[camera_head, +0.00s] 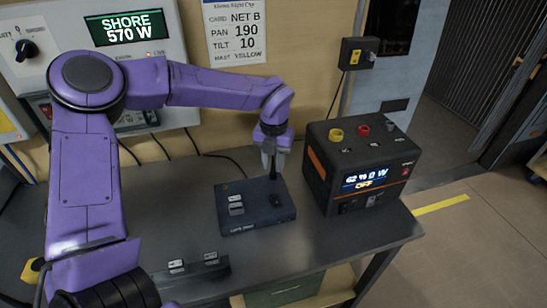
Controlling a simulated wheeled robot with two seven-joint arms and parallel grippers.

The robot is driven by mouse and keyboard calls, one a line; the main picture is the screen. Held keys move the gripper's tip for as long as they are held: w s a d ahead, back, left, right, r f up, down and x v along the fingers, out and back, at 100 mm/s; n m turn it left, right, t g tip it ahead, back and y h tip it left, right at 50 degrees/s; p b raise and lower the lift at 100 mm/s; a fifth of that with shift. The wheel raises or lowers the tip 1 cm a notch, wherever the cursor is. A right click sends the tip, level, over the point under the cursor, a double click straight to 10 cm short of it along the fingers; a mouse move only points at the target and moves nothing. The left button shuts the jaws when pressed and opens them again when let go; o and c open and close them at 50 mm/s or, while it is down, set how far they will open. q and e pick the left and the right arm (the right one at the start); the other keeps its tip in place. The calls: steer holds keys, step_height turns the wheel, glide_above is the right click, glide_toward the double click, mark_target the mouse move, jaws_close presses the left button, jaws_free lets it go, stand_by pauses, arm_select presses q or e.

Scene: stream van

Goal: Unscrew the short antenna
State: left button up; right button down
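A short black antenna (273,170) stands upright at the back edge of a flat dark blue box (256,209) on the grey workbench. My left gripper (275,158) points down from above with its grey fingers at the antenna's upper part. The fingers hide the antenna's top, and I cannot tell whether they are closed on it. The box has light switches on its left side and a dark button or knob on its right. My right gripper is not in view.
A black power unit (360,167) with a lit display reading OFF stands just right of the box. A small switch strip (195,269) lies at the workbench's front. The workbench (335,238) is bare right of the strip. A wall panel (90,45) reads SHORE 570 W.

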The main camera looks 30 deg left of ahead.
arm_select(q)
steer(key=shift+m+p, duration=0.85)
steer(key=shift+m, duration=0.15)
steer(key=shift+r, duration=0.1)
steer(key=shift+m+p, duration=1.8)
steer(key=shift+p, duration=0.1)
steer(key=shift+s, duration=0.1)
